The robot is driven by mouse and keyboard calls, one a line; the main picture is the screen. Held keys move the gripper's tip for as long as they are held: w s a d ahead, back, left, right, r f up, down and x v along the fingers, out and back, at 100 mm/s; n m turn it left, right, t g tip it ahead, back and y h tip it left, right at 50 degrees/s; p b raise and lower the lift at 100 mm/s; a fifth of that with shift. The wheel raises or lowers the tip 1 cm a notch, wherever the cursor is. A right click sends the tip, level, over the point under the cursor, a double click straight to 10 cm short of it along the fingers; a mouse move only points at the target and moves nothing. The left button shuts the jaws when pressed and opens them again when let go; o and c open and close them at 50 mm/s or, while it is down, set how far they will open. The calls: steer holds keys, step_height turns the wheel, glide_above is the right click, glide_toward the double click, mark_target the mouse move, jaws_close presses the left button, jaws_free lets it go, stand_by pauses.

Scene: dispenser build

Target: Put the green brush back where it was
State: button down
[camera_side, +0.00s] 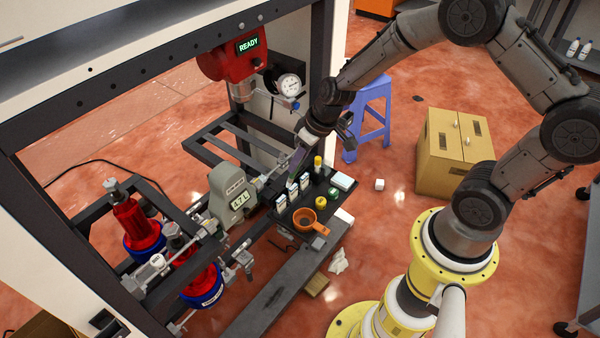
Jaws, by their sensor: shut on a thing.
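My gripper (305,140) hangs above the back of a black tray (283,234), beside the pipework. I cannot see clearly a green brush in this view. A small dark green item (333,192) lies on the tray near a pale blue-white block (342,181), but its shape is unclear. The tray also holds an orange cup with a handle (304,218), a yellow round item (321,202), a yellow-capped bottle (318,163) and several small white-and-dark boxes (292,191).
A grey meter (232,198) on a pipe stands left of the tray. A red unit reading READY (228,61) with a dial gauge (288,86) hangs above. Red-and-blue cylinders (137,225) stand left. A blue stool (372,115) and cardboard box (452,150) are right.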

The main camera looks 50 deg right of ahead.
steer(key=w+d+f+n+g+h, duration=0.15)
steer(key=w+d, duration=0.25)
steer(key=d, duration=0.6)
steer(key=w+d+f+n+g+y, duration=0.1)
steer(key=w+d+f, duration=0.3)
steer(key=d, duration=0.5)
steer(key=s+d+f+m+h, duration=0.1)
steer(key=d+f, duration=0.4)
steer(key=f, duration=0.7)
steer(key=shift+s, duration=0.25)
steer(key=shift+a+f, duration=0.1)
steer(key=shift+f, duration=0.1)
steer(key=c, duration=0.7)
jaws_free()
steer(key=shift+c, duration=0.2)
